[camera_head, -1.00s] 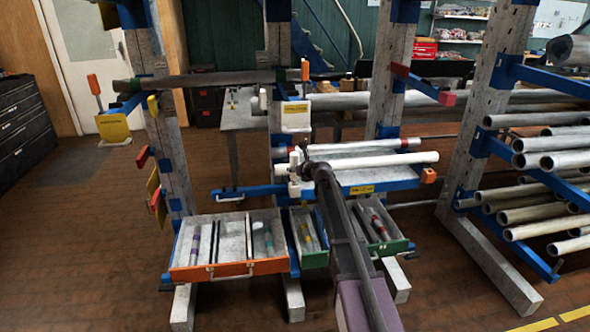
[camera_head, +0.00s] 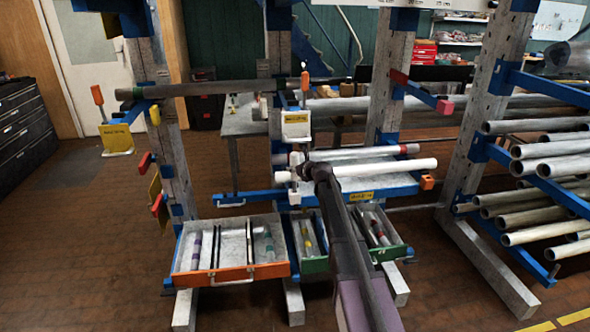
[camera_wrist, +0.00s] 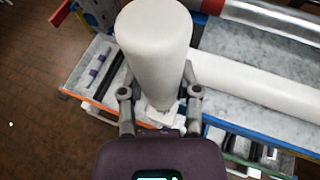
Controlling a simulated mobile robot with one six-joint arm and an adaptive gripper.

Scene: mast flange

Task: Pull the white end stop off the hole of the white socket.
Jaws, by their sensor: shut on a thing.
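The white end stop (camera_wrist: 155,45) is a thick, smooth cylinder standing up close to the camera in the wrist view. My gripper (camera_wrist: 160,98) has one finger on each side of its lower part and is shut on it. Below and between the fingers shows a small white part, which looks like the white socket (camera_wrist: 163,118); its hole is hidden. In the head view my gripper (camera_head: 308,168) is at the left end of the white pipe, beside the small white end stop (camera_head: 296,158). I cannot tell whether the end stop is seated or raised.
A long white pipe (camera_wrist: 255,80) lies close to the right of the end stop, with a red-banded grey pipe (camera_head: 380,151) behind it. Drawers with orange (camera_head: 232,275) and green fronts stand below. A white box (camera_head: 296,125) is above. Rack posts stand on both sides.

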